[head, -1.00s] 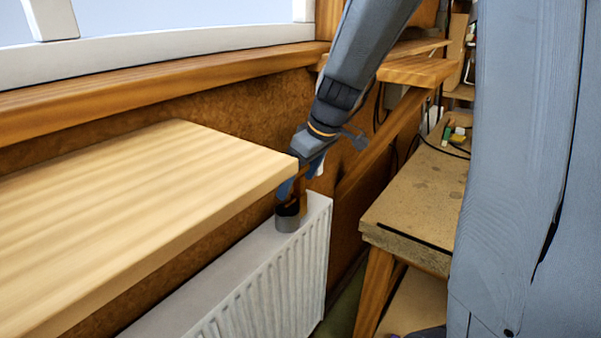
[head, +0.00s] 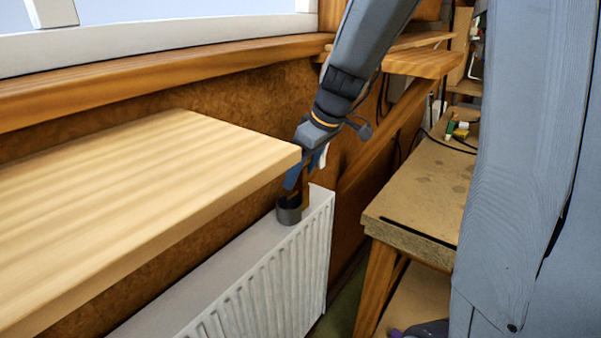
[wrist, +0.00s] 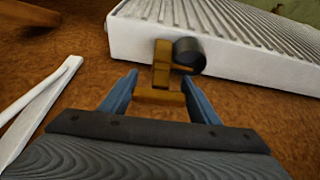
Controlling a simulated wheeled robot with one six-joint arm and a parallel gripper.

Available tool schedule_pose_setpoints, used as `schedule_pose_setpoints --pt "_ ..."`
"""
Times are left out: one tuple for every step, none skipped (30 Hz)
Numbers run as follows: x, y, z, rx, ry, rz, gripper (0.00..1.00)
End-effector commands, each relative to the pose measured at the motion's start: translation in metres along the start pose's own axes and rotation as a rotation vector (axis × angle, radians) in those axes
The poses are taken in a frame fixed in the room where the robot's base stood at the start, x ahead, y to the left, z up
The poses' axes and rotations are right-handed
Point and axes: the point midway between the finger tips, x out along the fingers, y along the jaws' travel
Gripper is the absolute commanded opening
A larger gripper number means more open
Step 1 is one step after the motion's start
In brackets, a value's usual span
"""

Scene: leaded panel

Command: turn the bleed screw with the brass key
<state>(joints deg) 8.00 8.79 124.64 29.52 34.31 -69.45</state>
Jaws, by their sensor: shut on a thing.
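The white radiator (head: 262,262) stands under the wooden shelf. A short dark grey cylinder (head: 289,211) sits on its top near the right end, and shows in the wrist view (wrist: 189,53). My gripper (wrist: 160,82) has its blue fingers shut on the brass key (wrist: 161,66). The key's lower bar lies between the fingers, and its upper part reaches beside the cylinder, with a thin piece crossing its near face. In the head view my gripper (head: 303,178) is just above the cylinder. I cannot make out the bleed screw itself or tell whether the key engages it.
A thick wooden shelf (head: 140,205) overhangs the radiator close to my gripper's left. A brown wall panel (head: 250,110) lies behind. A worn workbench (head: 415,195) stands to the right, with small items at its back. A white bar shows at the wrist view's left (wrist: 38,112).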

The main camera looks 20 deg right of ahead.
Motion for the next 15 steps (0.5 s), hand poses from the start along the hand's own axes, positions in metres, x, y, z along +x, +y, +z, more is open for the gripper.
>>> schedule_pose_setpoints --pt "0.0007 0.0004 0.0000 -0.007 0.001 -0.003 0.29" --pt "0.0006 0.0004 0.0000 -0.012 0.001 -0.005 0.29" --pt "0.0006 0.0004 0.0000 -0.019 0.001 -0.007 0.29" --pt "0.0006 0.0005 -0.0001 -0.024 0.001 -0.009 0.29" --pt "0.0005 0.0005 -0.0001 -0.029 0.001 -0.011 0.29" --pt "0.0005 0.0005 0.0000 -0.034 0.001 -0.013 0.29" --pt "0.0005 0.0004 0.0000 -0.039 0.001 -0.015 0.29" --pt "0.0005 0.0003 0.0001 -0.044 0.001 -0.018 0.29" --pt "0.0005 0.0003 0.0002 -0.052 0.001 -0.021 0.29" --pt "0.0006 0.0004 0.0002 -0.058 0.001 -0.024 0.29" --pt "0.0006 0.0004 0.0002 -0.064 0.001 -0.026 0.29" --pt "0.0006 0.0005 0.0002 -0.071 0.001 -0.029 0.29" --pt "0.0006 0.0005 0.0002 -0.077 0.001 -0.031 0.29" --pt "0.0006 0.0004 0.0003 -0.084 0.000 -0.034 0.29" --pt "0.0006 0.0004 0.0003 -0.091 0.000 -0.038 0.29"
